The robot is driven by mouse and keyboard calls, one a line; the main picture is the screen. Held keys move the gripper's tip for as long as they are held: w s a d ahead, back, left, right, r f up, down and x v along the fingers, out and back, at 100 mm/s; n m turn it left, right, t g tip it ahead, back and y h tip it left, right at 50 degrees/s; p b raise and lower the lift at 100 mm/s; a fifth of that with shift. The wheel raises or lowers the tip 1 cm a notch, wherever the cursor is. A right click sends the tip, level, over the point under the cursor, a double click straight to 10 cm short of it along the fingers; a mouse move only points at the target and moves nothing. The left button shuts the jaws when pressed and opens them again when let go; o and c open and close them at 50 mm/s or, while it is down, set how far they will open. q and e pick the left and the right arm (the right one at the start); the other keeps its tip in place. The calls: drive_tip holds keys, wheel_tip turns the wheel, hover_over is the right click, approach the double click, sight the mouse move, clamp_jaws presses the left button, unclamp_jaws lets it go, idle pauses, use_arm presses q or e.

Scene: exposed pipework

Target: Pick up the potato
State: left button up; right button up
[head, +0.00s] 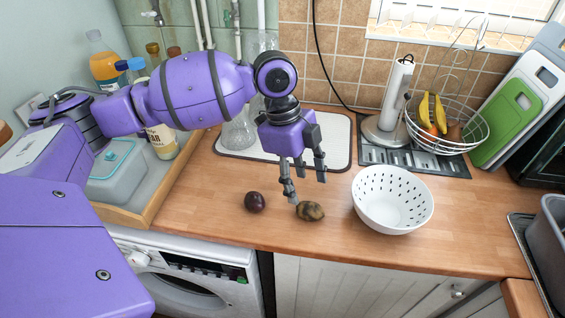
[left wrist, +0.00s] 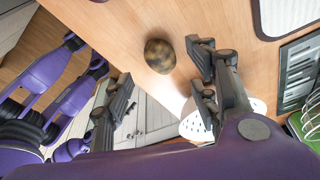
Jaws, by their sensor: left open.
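The potato (head: 310,211) is a small brown, mottled lump lying on the wooden counter near its front edge. In the left wrist view the potato (left wrist: 160,55) lies beyond the fingertips, between the two fingers but apart from them. My left gripper (head: 306,190) is open and empty, pointing down just above and behind the potato. It also shows in the left wrist view (left wrist: 160,85) with its fingers spread wide. My right gripper cannot be made out in the head view.
A dark plum-like fruit (head: 255,202) lies left of the potato. A white colander (head: 392,200) stands close on the right. Behind are a white-topped mat (head: 338,150), a paper towel holder (head: 394,95) and a wire fruit basket (head: 462,128). A wooden tray (head: 150,205) with bottles stands left.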

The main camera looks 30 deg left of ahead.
sight(309, 206)
use_arm(q)
drive_tip(key=shift+s+d+f, duration=0.15)
drive_tip(key=shift+d+f, duration=0.15)
drive_tip(key=shift+f, duration=0.25)
drive_tip(key=shift+s+d+f, duration=0.1)
drive_tip(key=shift+d+f, duration=0.2)
drive_tip(key=shift+f, duration=0.2)
drive_tip(key=x, duration=0.5)
drive_tip(key=shift+w, duration=0.1)
drive_tip(key=shift+r, duration=0.1)
drive_tip(key=c, duration=1.1)
